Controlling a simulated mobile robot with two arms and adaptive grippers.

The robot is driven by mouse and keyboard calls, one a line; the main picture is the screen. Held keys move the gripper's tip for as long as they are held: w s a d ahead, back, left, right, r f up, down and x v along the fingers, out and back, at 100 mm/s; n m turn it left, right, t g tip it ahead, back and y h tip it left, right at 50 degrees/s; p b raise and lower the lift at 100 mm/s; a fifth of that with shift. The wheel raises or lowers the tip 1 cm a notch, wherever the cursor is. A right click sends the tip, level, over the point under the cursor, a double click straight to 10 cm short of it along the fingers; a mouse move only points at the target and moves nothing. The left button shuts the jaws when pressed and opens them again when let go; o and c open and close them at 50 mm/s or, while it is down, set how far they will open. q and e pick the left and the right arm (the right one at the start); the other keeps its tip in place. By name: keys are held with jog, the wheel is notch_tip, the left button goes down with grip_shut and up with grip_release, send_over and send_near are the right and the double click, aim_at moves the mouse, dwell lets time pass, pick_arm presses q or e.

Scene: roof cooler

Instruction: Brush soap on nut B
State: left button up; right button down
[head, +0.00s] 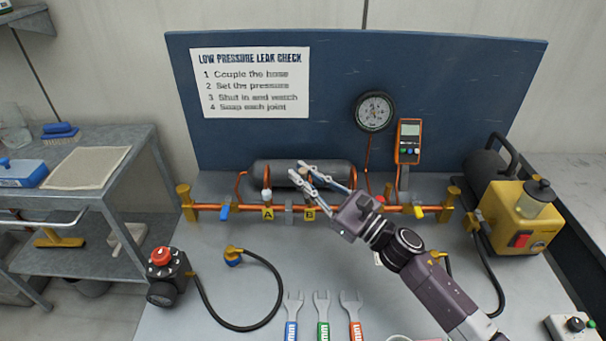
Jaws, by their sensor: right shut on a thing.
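The tag B (309,213) hangs on the copper pipe line (242,209) in the middle of the bench. Nut B at this tag is largely hidden behind my right gripper. My right gripper (297,170) reaches in from the lower right, just above and in front of tag B and before the grey cylinder (262,174). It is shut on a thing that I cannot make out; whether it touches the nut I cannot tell. The tag A (268,213) is to the left, under a pale round fitting. My left gripper is not in view.
A gauge (374,111) and an orange meter (408,141) stand behind. Several valves line the pipe. Wrenches (323,315) lie in front, beside a black hose (278,290). A yellow pump (520,220) stands right. A shelf cart (90,170) stands left.

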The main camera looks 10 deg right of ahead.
jog(key=s+a+r+p, duration=0.1)
jog(key=s+r+p, duration=0.2)
jog(key=s+r, duration=0.1)
jog(key=shift+s+r, duration=0.3)
jog(key=shift+r, duration=0.05)
jog(key=shift+f, duration=0.1)
dwell(0.7)
